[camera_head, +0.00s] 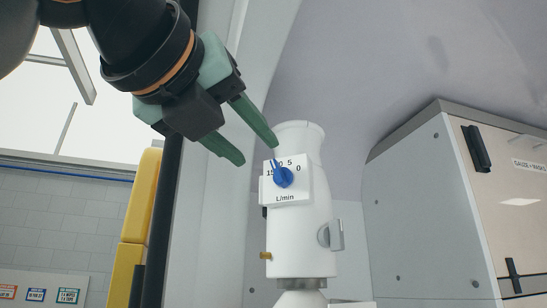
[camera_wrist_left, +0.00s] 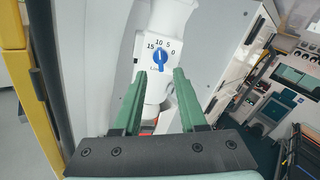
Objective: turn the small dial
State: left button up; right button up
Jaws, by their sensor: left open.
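The small blue dial (camera_head: 284,177) sits on a white square plate (camera_head: 288,196) marked 0, 5, 10, 15 and L/min. The plate is on the front of a white cylinder-shaped unit (camera_head: 303,235). In the left wrist view the dial (camera_wrist_left: 160,60) shows just beyond the fingertips, a little above the gap between them, and its pointer is near 10. My left gripper (camera_head: 259,153) is open and empty, with its green fingers up and to the left of the dial. The fingers also show in the left wrist view (camera_wrist_left: 160,72) and do not touch the dial. My right gripper is not in view.
A grey and beige cabinet (camera_head: 420,190) stands to the right. A yellow post (camera_head: 141,215) and a dark vertical bar (camera_head: 160,230) are at the left. A small brass fitting (camera_head: 265,255) and a metal bracket (camera_head: 331,235) stick out from the white unit.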

aim_at(275, 169)
pick_arm(q)
jog(key=p+x, duration=0.2)
jog(key=x, duration=0.5)
jog(key=shift+w, duration=0.25)
grip_shut()
